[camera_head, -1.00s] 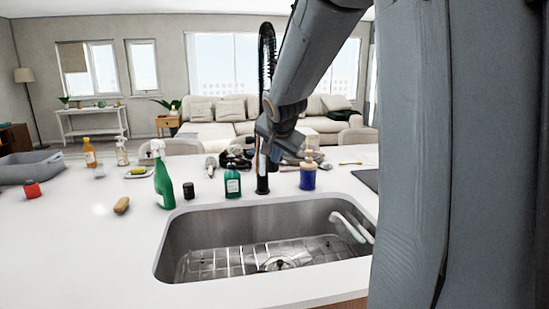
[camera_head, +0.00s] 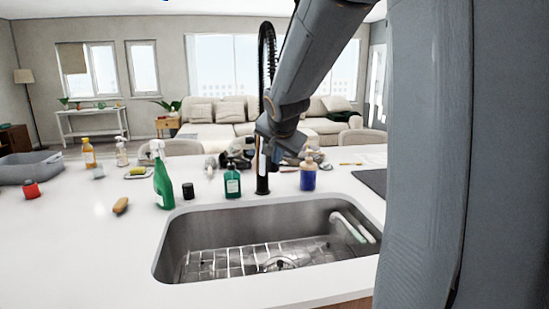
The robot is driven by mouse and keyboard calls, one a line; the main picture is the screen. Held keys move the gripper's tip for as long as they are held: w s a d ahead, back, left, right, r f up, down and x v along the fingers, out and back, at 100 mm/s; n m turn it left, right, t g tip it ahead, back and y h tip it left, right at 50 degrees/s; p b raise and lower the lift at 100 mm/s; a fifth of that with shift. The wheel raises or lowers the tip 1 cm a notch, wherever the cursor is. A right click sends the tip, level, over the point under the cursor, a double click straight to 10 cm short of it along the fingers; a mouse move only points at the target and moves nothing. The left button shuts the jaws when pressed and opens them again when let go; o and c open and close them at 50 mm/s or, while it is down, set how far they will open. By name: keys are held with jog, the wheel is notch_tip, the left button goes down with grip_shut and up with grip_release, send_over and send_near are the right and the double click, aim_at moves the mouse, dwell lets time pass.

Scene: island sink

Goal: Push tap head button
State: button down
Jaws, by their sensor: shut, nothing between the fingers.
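The black tap (camera_head: 262,182) stands upright on the counter behind the sink (camera_head: 215,220), with its coiled spring neck (camera_head: 266,55) arching above. My arm comes down from the upper right, and my gripper (camera_head: 272,150) is at the tap, overlapping its middle part in the picture. The gripper is small and partly hidden by my wrist; it looks shut and empty. The tap head and its button are hidden or too small to make out, and I cannot tell whether the gripper touches the tap.
A teal bottle (camera_head: 232,183), a green spray bottle (camera_head: 161,177) and a dark jar (camera_head: 188,191) stand left of the tap. A blue bottle (camera_head: 308,175) stands right of it. A metal rack (camera_head: 235,260) lies in the sink. The counter's front left is clear.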

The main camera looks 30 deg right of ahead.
jog(key=shift+s, duration=0.1)
jog(key=shift+s+a+b, duration=0.2)
jog(key=shift+s+a, duration=0.1)
jog(key=shift+s, duration=0.65)
jog(key=shift+s+a+b, duration=0.15)
jog(key=shift+s+a, duration=0.1)
jog(key=shift+s, duration=0.65)
jog(key=shift+s+a+b, duration=0.2)
jog(key=shift+s+a, duration=0.1)
jog(key=shift+s, duration=0.65)
